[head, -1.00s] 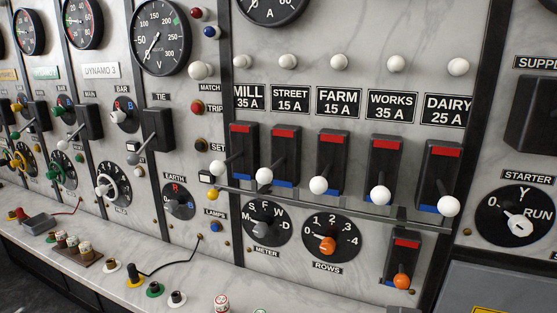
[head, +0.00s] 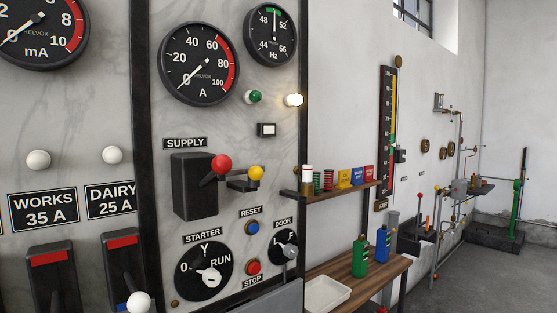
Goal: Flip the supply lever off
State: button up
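The supply lever (head: 221,165) has a red ball knob and stands out from a black switch box (head: 193,186) under the SUPPLY label (head: 185,143), on the marble panel in the head view. A shorter arm with a yellow knob (head: 256,173) sits just right of the red knob, on a grey bracket. I cannot tell from this angle whether the lever is on or off. My gripper is not in view.
Below are the STARTER dial (head: 204,272), blue RESET button (head: 253,228), red STOP button (head: 254,267) and DOOR knob (head: 290,252). A wooden shelf (head: 335,191) and bench (head: 380,276) with green and blue bottles stand right. Open floor lies far right.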

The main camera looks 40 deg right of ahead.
aim_at(222, 165)
jog(key=z, duration=0.7)
jog(key=l, duration=0.1)
